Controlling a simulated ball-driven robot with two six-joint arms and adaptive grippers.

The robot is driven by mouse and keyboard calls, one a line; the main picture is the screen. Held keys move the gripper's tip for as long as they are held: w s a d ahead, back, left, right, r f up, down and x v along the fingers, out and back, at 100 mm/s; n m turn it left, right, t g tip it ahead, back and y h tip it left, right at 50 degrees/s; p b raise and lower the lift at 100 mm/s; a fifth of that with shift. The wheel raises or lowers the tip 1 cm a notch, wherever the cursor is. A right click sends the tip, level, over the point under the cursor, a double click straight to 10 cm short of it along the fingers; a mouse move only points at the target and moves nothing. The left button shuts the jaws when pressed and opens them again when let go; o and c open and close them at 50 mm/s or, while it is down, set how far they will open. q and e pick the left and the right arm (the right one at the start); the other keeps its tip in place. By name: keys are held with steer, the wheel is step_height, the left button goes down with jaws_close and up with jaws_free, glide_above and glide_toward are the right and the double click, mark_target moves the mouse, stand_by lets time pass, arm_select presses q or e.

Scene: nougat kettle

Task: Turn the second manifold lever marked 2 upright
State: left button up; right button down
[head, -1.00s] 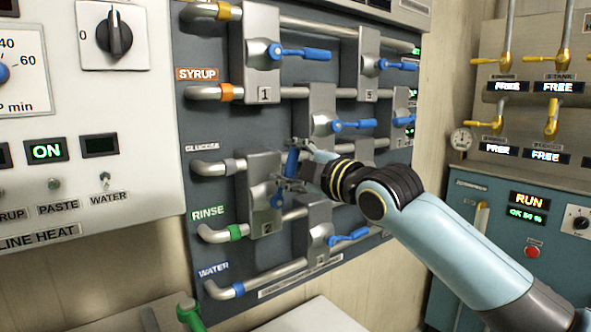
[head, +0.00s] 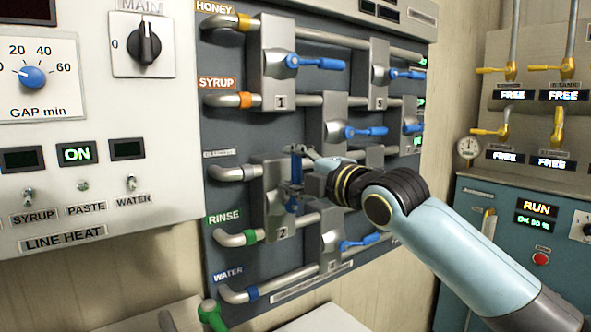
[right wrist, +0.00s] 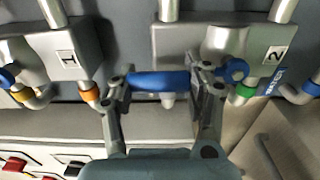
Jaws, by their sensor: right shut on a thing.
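The lever of manifold block 2 is a blue handle (head: 293,182) on the grey block marked 2 (head: 277,222). In the head view it points up from its pivot and looks about upright. In the right wrist view the blue handle (right wrist: 160,82) lies across the picture, its round pivot end (right wrist: 235,70) toward the 2 label. My right gripper (head: 300,168) is shut on this handle and partly hides it. In the wrist view its two fingers (right wrist: 162,88) stand at either side of the visible handle stretch. My left gripper is not in view.
Block 1 (head: 280,75) stands above, its blue lever (head: 315,62) pointing right. Other blue levers (head: 365,132) to the right also lie roughly sideways. Steel pipes (head: 240,173) run between the blocks. A blue cabinet (head: 540,225) stands at the right.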

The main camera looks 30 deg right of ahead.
steer(key=shift+f, duration=0.1)
steer(key=c, duration=0.5)
jaws_free()
steer(key=shift+s, duration=0.25)
steer(key=shift+s+d, duration=0.15)
steer(key=shift+s, duration=1.75)
steer(key=shift+s+d, duration=0.15)
steer(key=shift+s, duration=1.8)
steer(key=shift+s+d, duration=0.15)
steer(key=shift+s, duration=1.75)
